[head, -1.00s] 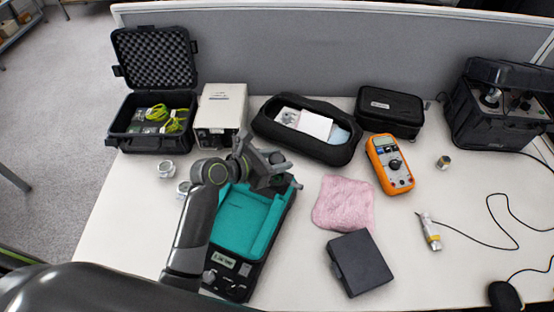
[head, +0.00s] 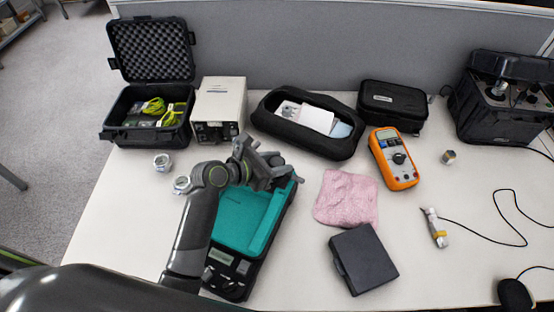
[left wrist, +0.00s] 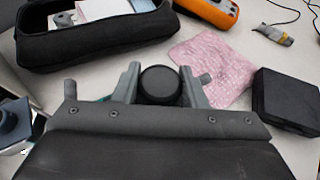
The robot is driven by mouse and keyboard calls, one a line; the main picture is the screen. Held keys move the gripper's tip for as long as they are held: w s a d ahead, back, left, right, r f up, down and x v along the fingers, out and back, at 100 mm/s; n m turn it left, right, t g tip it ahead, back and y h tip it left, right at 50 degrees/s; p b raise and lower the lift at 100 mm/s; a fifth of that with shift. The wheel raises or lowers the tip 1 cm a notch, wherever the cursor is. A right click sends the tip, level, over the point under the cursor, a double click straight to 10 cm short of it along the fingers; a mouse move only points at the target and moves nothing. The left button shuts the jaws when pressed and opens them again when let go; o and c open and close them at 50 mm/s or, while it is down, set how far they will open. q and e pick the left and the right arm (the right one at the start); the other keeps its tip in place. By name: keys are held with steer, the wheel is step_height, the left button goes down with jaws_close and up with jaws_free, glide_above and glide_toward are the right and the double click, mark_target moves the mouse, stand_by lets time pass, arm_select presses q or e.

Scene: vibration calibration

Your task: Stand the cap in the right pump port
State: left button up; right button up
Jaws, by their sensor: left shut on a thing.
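My left gripper (head: 280,172) hangs over the upper right part of the teal-topped black device (head: 245,222). In the left wrist view my left gripper (left wrist: 162,88) is shut on a round black cap (left wrist: 160,85), which sits between its two fingers. I cannot tell for certain which thing is the pump, and no right pump port can be made out clearly. My right gripper is not in view.
A black pouch (head: 273,132) lies behind the gripper. A pink cloth (head: 347,198), a black box (head: 363,259) and an orange multimeter (head: 394,158) lie to the right. Two silver fittings (head: 162,162) are at the left.

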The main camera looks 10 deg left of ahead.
arm_select(q)
steer(key=shift+f, duration=0.25)
stand_by(0.5)
steer(key=o, duration=1.1)
steer(key=p+v, duration=0.1)
steer(key=v, duration=1.6)
steer(key=shift+s+a+r, duration=0.15)
